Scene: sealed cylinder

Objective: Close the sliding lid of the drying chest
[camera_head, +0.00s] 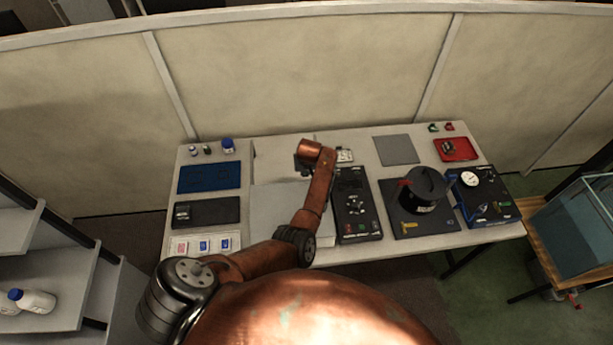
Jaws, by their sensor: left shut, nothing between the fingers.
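What looks like the drying chest (279,210) is a pale box with a flat top, left of the middle of the table. My left arm crosses in front of its right side, so part of it is hidden. I cannot tell from here how far its sliding lid is open. My left gripper (301,166) is a small dark shape near the back right of the chest, below the copper wrist. It is shut with nothing in it, and I cannot tell whether it touches the chest. My right gripper is not in view.
A black control panel (354,211) stands close right of the chest. Further right are a black cylinder (425,187) on a dark plate and a gauge unit (479,195). A blue mat (210,177) and a black device (206,212) lie left. A partition (300,75) runs behind.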

